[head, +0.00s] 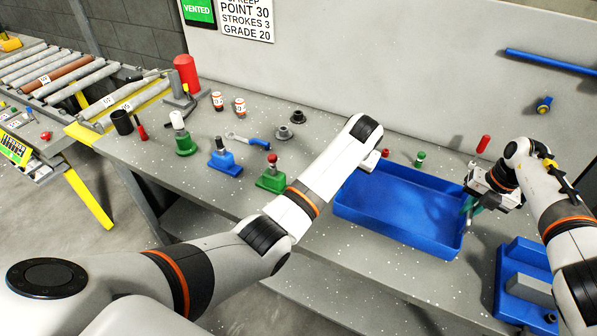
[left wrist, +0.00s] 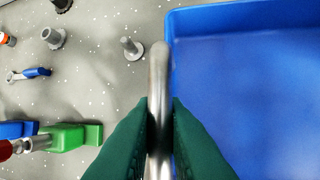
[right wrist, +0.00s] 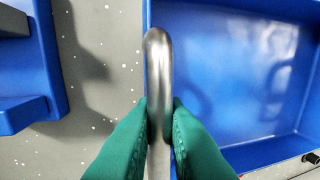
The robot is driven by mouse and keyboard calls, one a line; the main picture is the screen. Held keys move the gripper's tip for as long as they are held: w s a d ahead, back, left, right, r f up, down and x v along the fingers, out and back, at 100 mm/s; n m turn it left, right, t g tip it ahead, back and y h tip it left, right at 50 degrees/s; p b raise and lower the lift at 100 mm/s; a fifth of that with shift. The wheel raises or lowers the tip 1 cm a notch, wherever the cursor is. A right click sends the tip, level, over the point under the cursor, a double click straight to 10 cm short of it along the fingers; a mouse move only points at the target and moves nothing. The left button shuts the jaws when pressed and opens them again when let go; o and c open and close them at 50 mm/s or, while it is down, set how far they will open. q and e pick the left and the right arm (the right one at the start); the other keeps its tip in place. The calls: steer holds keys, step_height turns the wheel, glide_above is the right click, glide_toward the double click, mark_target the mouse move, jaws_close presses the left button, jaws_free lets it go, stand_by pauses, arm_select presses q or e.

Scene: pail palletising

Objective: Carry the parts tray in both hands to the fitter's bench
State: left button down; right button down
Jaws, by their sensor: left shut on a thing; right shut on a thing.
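The parts tray (head: 392,232) is a blue, shallow, open box with a metal handle at each end. It appears level on or just over the grey bench top, and its visible inside is empty. In the left wrist view my left gripper (left wrist: 160,125) has its green fingers closed around the metal handle (left wrist: 158,75) at the tray's left end. In the head view my left forearm hides that grip. My right gripper (head: 470,203) is at the tray's right end; the right wrist view shows its fingers shut on the other handle (right wrist: 158,70).
The grey bench (head: 330,255) holds a green-based stamp (head: 272,178), a blue one (head: 224,160) and other small parts left of the tray. A blue bin-like block (head: 522,275) stands close at right. A wall panel rises behind; a roller conveyor (head: 60,75) is far left.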

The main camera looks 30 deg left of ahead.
mark_target(463, 220)
arm_select(q)
steer(key=shift+a+f, duration=0.2)
steer(key=shift+f, duration=0.25)
arm_select(e)
steer(key=shift+w+a+f, duration=0.15)
steer(key=shift+a+f, duration=0.05)
steer(key=shift+f, duration=0.25)
steer(key=shift+f+b, duration=0.7)
steer(key=shift+b, duration=0.2)
arm_select(q)
steer(key=shift+a+f, duration=0.1)
steer(key=shift+f, duration=0.65)
arm_select(e)
steer(key=shift+a, duration=0.1)
arm_select(q)
steer(key=shift+f, duration=0.1)
arm_select(e)
steer(key=shift+f, duration=0.15)
